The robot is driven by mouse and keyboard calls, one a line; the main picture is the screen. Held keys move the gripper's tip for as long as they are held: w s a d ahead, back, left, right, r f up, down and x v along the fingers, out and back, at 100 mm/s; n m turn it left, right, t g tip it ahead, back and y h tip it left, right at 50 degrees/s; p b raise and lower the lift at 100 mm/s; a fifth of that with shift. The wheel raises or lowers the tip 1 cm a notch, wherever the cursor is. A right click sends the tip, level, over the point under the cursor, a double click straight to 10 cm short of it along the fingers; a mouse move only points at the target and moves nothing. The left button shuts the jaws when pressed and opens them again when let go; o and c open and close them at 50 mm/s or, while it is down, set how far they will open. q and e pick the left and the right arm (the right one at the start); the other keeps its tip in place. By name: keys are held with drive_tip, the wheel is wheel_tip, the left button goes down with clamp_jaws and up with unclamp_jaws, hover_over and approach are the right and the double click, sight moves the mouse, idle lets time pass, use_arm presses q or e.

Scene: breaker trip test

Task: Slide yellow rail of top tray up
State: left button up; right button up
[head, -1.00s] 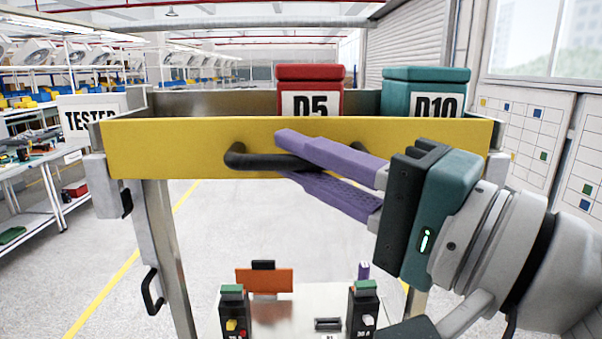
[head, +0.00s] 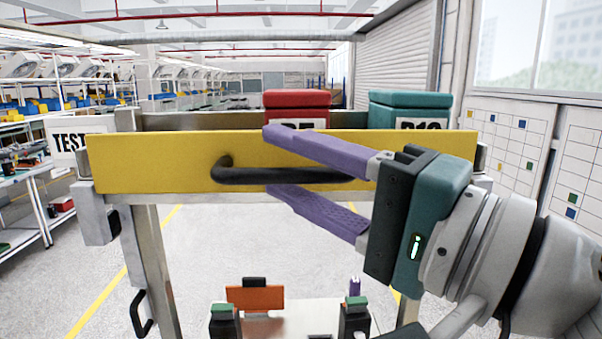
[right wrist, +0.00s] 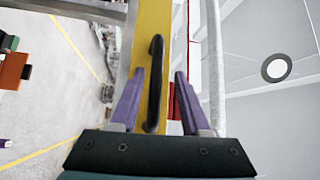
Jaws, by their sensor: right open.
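The yellow rail (head: 150,162) runs across the front of the top tray (head: 190,121) in the head view. A black bar handle (head: 280,175) is fixed to its face. My right gripper (head: 268,162) comes in from the right. Its purple fingers are spread, one above and one below the handle, with a gap visible on each side. The right wrist view shows the handle (right wrist: 155,85) between the open fingers (right wrist: 157,80) and the yellow rail (right wrist: 150,30) behind it. The rail hides the lower part of the bins. My left gripper is not in view.
A red bin (head: 297,104) and a teal bin (head: 410,108) stand behind the rail, labels partly hidden. A TESTER sign (head: 72,141) is at left. Below are an orange block (head: 255,297) and black breaker units (head: 224,325). Floor beyond is open.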

drive_tip(key=b+v, duration=0.5)
drive_tip(key=v, duration=0.4)
drive_tip(key=shift+s+d, duration=0.2)
drive_tip(key=shift+s, duration=0.1)
drive_tip(key=s+f+n+g+h+p, duration=0.3)
drive_tip(key=f+n+h+p, duration=0.1)
drive_tip(key=f+p, duration=0.15)
drive_tip(key=s+d+f+n+g+h+p, duration=0.5)
drive_tip(key=s+d+f+h, duration=0.3)
drive_tip(key=s, duration=0.4)
drive_tip(key=shift+d+f+g+h+p, duration=0.25)
drive_tip(key=shift+d+g+h+p, duration=0.25)
drive_tip(key=shift+d+g+h, duration=0.55)
drive_tip(key=shift+d+y, duration=0.15)
drive_tip(key=shift+y, duration=0.1)
